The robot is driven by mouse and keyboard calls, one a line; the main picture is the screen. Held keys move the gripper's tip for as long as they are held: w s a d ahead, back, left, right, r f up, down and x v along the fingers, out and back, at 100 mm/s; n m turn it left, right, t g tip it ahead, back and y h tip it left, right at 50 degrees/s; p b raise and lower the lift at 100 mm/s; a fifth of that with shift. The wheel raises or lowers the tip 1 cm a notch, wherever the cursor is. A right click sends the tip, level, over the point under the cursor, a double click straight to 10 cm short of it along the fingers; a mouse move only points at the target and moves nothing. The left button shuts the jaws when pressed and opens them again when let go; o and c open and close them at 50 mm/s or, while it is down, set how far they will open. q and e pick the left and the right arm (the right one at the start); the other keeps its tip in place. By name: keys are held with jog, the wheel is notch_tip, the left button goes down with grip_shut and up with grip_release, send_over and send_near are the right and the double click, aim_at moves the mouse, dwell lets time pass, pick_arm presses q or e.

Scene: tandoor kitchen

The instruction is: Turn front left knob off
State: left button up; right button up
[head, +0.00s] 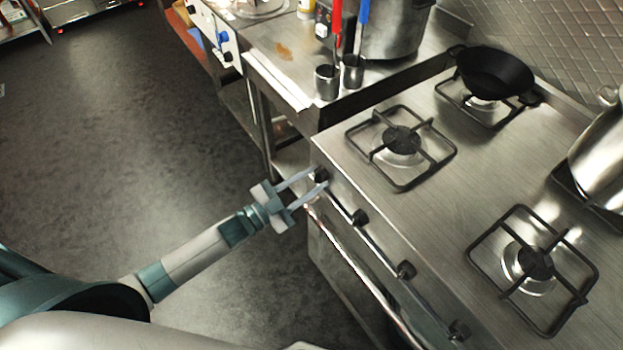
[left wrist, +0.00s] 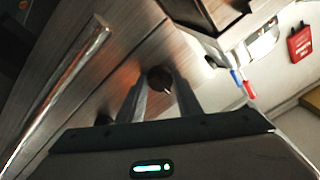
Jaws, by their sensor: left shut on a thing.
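The stove (head: 410,220) stands at the right in the head view, with a row of black knobs along its front panel. The knob at the far left end of the row (head: 321,175) is between the fingers of my left gripper (head: 318,180). In the left wrist view this dark round knob (left wrist: 160,78) sits between the tips of my left gripper (left wrist: 163,88), which are shut on it. Other knobs (head: 360,217) and (head: 406,270) follow along the panel. The knob's exact turn angle cannot be told. My right gripper is not in view.
An oven handle (head: 350,262) runs below the knobs. The front left burner (head: 402,140) is empty; a black pan (head: 494,72) stands on the back left one. A steel counter with metal cups (head: 327,82) adjoins the stove. The floor at left is clear.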

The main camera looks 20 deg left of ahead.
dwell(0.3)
pick_arm(q)
jog(key=o, duration=1)
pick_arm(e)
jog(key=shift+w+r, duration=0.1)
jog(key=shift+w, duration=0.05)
pick_arm(q)
jog(key=shift+o, duration=0.2)
jog(key=shift+v, duration=0.75)
jog(key=b+v, duration=0.4)
jog(key=v, duration=1.2)
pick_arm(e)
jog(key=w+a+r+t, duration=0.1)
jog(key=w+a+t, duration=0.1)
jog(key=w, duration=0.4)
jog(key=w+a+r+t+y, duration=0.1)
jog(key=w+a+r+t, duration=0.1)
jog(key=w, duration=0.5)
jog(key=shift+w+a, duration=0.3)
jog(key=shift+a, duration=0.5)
pick_arm(q)
jog(key=shift+f, duration=0.15)
